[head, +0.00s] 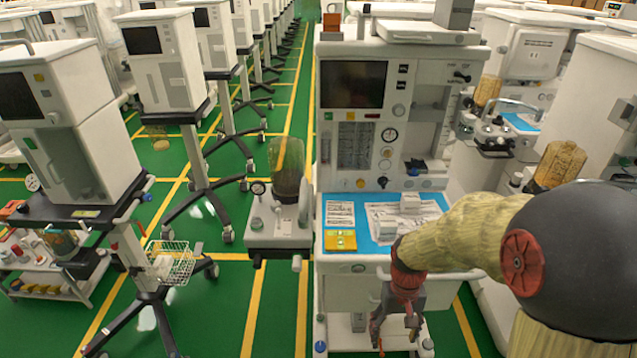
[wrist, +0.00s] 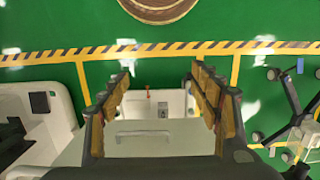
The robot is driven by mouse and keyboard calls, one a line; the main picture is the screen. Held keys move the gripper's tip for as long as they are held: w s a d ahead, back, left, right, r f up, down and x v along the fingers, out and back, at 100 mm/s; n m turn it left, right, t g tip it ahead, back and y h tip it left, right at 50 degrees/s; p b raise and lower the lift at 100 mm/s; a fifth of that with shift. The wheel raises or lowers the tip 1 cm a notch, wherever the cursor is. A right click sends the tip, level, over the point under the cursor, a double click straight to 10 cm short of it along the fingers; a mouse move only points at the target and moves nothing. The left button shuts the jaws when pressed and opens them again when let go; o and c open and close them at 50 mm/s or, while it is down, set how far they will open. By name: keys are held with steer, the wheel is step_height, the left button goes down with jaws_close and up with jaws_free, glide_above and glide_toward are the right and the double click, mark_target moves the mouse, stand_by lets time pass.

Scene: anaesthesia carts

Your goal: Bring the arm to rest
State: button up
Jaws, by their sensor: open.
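My arm reaches in from the right of the head view. My gripper (head: 396,332) hangs low in front of the middle anaesthesia cart (head: 345,288), below its blue-covered work surface (head: 342,209). In the wrist view my gripper (wrist: 161,76) shows its two padded fingers well apart. Nothing is held between them. A white cart part with a handle (wrist: 145,138) lies beyond the open fingers. I cannot tell whether the gripper touches the cart front.
A side unit with a dark canister (head: 287,167) adjoins the cart's left. A monitor stand with a wire basket (head: 172,262) stands farther left. More carts (head: 517,62) crowd the right. Green floor (head: 226,300) is clear left of the middle cart.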

steer(key=s+r+t, duration=0.3)
steer(key=s+r, duration=0.3)
steer(key=r, duration=0.6)
steer(key=s+r+t, duration=0.4)
steer(key=s+r, duration=0.2)
steer(key=r, duration=0.7)
steer(key=shift+s+r+p, duration=0.2)
steer(key=shift+r+p, duration=0.1)
steer(key=shift+p, duration=0.15)
